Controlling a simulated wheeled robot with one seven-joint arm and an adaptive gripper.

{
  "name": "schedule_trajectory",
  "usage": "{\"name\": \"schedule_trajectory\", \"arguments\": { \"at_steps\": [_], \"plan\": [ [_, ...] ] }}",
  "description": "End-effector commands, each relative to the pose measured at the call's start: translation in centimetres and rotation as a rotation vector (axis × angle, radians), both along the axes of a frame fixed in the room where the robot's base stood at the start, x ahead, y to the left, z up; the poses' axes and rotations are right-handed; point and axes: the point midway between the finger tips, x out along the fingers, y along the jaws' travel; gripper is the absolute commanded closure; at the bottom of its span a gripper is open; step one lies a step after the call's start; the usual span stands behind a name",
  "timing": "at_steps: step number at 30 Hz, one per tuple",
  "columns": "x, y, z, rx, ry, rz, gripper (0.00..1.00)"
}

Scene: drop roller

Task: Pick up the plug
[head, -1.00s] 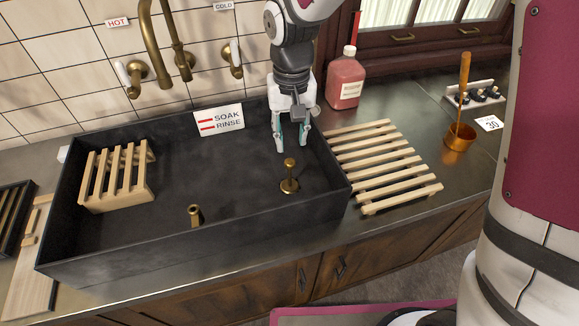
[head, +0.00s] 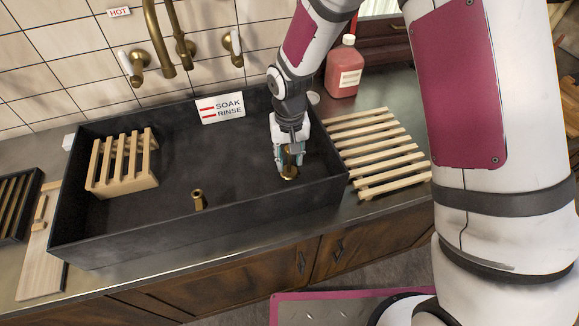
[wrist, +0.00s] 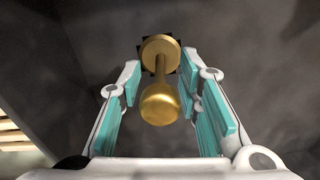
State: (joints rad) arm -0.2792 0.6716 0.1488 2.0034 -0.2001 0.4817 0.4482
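The brass plug (wrist: 160,104) has a round knob on a thin stem above a round base. It stands upright on the floor of the dark sink (head: 140,212), in the right part. In the head view the plug (head: 290,174) is partly hidden by my gripper (head: 289,163). In the wrist view my gripper (wrist: 163,95) is open, with teal pads on both sides of the plug's knob and stem. Gaps show between the pads and the plug.
A short brass pipe (head: 198,199) stands in the middle of the sink. A wooden rack (head: 122,165) sits at the sink's left. The SOAK RINSE sign (head: 221,108) is at the back wall. Wooden slats (head: 378,152) and a pink bottle (head: 344,68) are to the right.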

Motion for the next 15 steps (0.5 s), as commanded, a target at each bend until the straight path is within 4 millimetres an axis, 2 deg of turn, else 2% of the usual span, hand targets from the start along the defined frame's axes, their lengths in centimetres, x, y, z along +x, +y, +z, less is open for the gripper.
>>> {"name": "schedule_trajectory", "arguments": {
  "at_steps": [8,9,12,13,15],
  "plan": [
    [0.06,0.02,-0.35,0.0,-0.002,0.001,0.69],
    [0.06,0.01,-0.35,0.0,-0.002,0.0,0.73],
    [0.06,0.01,-0.34,0.0,-0.002,0.001,0.96],
    [0.05,0.01,-0.34,0.0,-0.002,0.001,1.0],
    [0.05,0.02,-0.33,0.0,-0.002,0.001,1.0]
  ]
}}
